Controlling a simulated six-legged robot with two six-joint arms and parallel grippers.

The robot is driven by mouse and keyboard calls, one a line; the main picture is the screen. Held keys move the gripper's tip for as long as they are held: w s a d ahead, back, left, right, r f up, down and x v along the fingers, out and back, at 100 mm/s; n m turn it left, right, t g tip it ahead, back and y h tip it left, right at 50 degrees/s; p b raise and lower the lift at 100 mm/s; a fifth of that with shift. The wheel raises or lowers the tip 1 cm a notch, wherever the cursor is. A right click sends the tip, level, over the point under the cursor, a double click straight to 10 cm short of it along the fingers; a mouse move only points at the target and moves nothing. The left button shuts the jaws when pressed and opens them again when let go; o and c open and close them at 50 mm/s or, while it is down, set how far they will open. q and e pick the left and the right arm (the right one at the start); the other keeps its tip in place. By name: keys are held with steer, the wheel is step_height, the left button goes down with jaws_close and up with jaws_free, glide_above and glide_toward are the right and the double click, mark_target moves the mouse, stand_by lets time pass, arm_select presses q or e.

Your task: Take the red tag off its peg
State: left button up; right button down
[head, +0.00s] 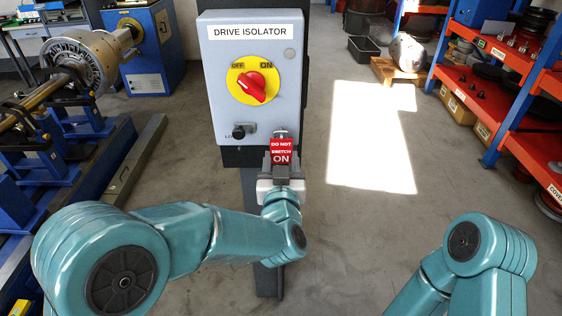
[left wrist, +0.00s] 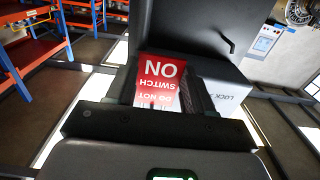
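The red tag (head: 281,151), lettered DO NOT SWITCH ON in white, hangs upright below the right corner of the drive isolator box (head: 225,115). A small grey peg (head: 280,133) shows just above it. My left gripper (head: 281,168) is at the tag, one finger at each side edge. The left wrist view shows the tag (left wrist: 160,82) upside down between the dark fingers (left wrist: 163,98). Whether they press on its edges or stand just clear, I cannot tell. My right arm shows at lower right, but its gripper is out of view.
The box carries a red switch knob (head: 252,86) on a yellow plate and a black lock fitting (head: 240,131). A dark post stands beneath it. Blue machinery (head: 80,150) fills the left, orange shelving (head: 500,110) the right.

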arm_select(q)
steer(key=shift+w, duration=0.1)
steer(key=shift+r+p, duration=0.35)
steer(key=shift+r, duration=0.35)
steer(key=shift+s, duration=0.35)
steer(key=shift+s+r+b, duration=0.1)
steer(key=shift+s+b, duration=0.35)
steer(key=shift+s, duration=0.5)
steer(key=shift+c, duration=0.4)
steer(key=shift+s+b, duration=0.55)
steer(key=shift+s, duration=1.7)
